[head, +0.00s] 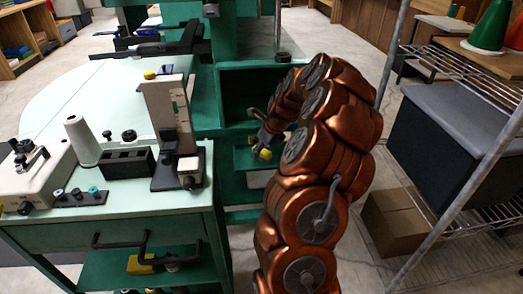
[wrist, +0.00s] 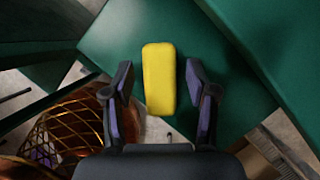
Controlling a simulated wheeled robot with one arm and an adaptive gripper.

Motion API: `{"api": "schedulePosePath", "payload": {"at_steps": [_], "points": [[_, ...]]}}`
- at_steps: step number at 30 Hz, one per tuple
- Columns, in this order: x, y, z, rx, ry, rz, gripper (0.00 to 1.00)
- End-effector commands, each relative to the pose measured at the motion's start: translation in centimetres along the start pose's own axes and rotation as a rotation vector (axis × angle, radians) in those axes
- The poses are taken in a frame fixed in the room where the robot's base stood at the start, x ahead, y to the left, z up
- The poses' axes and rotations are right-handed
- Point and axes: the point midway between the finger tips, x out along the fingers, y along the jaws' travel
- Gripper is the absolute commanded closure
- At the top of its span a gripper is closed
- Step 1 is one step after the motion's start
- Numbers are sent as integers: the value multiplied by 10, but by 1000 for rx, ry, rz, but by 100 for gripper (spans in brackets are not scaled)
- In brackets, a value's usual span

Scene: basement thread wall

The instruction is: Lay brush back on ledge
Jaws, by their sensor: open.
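A yellow block-shaped brush (wrist: 159,78) shows in the wrist view, lengthwise between my two fingers. It is over the green ledge (wrist: 115,45), its near end around the ledge's edge; I cannot tell if it rests fully on it. My gripper (wrist: 160,88) is open, with a gap on each side of the brush. In the head view my gripper (head: 258,142) reaches into the green machine frame, just above a small yellow part of the brush (head: 265,154) over the green ledge (head: 243,163). Bristles are not visible.
A pale green worktable (head: 60,110) with a white thread cone (head: 82,141) and a dark slotted block (head: 126,163) stands at left. A wire rack (head: 465,75) with a dark bin (head: 440,125) stands at right. A cardboard box (head: 395,222) is on the floor.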

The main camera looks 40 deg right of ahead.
Motion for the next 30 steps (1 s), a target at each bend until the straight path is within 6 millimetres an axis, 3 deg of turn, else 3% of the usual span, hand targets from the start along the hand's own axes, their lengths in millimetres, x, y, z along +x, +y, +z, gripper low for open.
{"api": "schedulePosePath", "payload": {"at_steps": [8,21,30], "points": [[-28,-1,1,0,-3,-4,42],[-106,-1,0,0,0,-2,42],[-119,0,0,0,0,0,42]]}}
